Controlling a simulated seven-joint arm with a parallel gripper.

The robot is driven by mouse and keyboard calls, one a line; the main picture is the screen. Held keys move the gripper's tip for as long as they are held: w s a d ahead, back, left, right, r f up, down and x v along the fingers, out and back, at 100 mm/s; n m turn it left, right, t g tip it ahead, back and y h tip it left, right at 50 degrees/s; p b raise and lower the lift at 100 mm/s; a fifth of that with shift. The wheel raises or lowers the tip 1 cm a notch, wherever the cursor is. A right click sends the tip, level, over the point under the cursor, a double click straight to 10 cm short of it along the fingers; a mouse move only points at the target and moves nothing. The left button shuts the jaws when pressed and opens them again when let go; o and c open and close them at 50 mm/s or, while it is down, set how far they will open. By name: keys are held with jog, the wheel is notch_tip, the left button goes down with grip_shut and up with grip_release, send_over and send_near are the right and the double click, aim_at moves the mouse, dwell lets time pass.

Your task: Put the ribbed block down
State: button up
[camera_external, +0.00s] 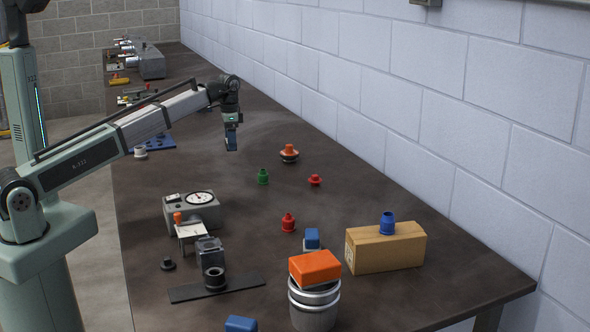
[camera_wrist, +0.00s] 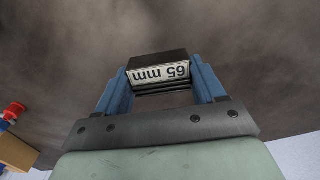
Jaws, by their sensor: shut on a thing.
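My gripper (camera_external: 232,146) is over the dark workbench (camera_external: 250,215) in the external view, pointing down. In the wrist view its two blue fingers (camera_wrist: 158,70) are shut on the ribbed block (camera_wrist: 158,58), a dark block with ridges and a white label reading "65 mm" upside down. One finger presses on each side of it. The block is hard to make out in the external view, and I cannot tell its exact height above the bench.
Green (camera_external: 263,177), red (camera_external: 315,181) and orange-topped (camera_external: 289,153) fittings stand to the right. A dial gauge box (camera_external: 190,212), a wooden block (camera_external: 385,247) and a metal can (camera_external: 314,307) stand nearer the camera. The bench around my gripper looks bare.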

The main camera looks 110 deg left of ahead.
jog(key=w+d+m, duration=0.3)
jog(key=w+d, duration=0.6)
jog(key=w, duration=0.6)
jog(key=m, duration=1.3)
send_over(262, 259)
jog(key=shift+a+f, duration=0.1)
jog(key=shift+f, duration=4.7)
jog(key=shift+f, duration=0.15)
